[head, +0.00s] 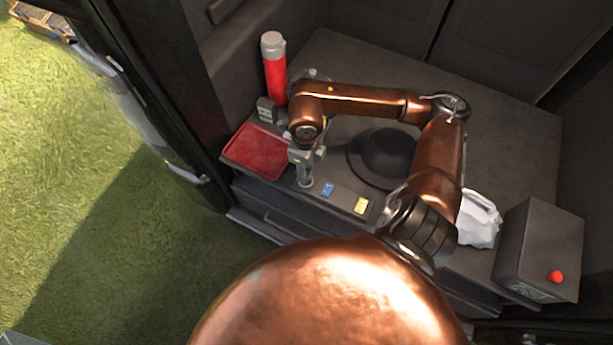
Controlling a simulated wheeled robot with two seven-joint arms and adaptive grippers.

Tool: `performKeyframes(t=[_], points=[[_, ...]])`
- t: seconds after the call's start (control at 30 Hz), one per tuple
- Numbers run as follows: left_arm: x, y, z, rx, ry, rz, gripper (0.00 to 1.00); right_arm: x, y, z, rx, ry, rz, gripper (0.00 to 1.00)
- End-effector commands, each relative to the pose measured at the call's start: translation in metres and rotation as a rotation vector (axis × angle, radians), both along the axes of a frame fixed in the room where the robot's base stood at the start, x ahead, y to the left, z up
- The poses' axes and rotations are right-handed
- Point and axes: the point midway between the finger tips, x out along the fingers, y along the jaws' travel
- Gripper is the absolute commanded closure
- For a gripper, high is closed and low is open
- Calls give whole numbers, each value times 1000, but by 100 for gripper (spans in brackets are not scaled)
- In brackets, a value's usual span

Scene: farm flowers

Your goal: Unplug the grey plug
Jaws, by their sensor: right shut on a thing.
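My right gripper (305,184) points down at the left end of a dark strip (342,198) along the counter's front edge. It is shut on a small grey thing, most likely the grey plug, which the fingers mostly hide. I cannot tell whether the plug is still seated in the strip. A blue piece (328,190) and a yellow piece (361,205) sit on the strip to the right of the gripper. My left gripper is not in view.
A red tray (256,150) lies just left of the gripper. Behind it stand a small dark block (266,111) and a red bottle (275,75). A round black dish (385,158) lies under my arm. A white jug (479,220) and a box with a red button (555,277) stand right.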

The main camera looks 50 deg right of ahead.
Motion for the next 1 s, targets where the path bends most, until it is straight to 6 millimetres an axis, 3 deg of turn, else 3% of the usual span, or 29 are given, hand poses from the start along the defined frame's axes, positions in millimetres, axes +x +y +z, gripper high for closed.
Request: performKeyframes(t=[0.7, 1.0], points=[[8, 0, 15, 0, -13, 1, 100, 0, 0, 28, 0, -1, 0, 100], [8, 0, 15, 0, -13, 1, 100, 0, 0, 28, 0, 0, 0, 100]])
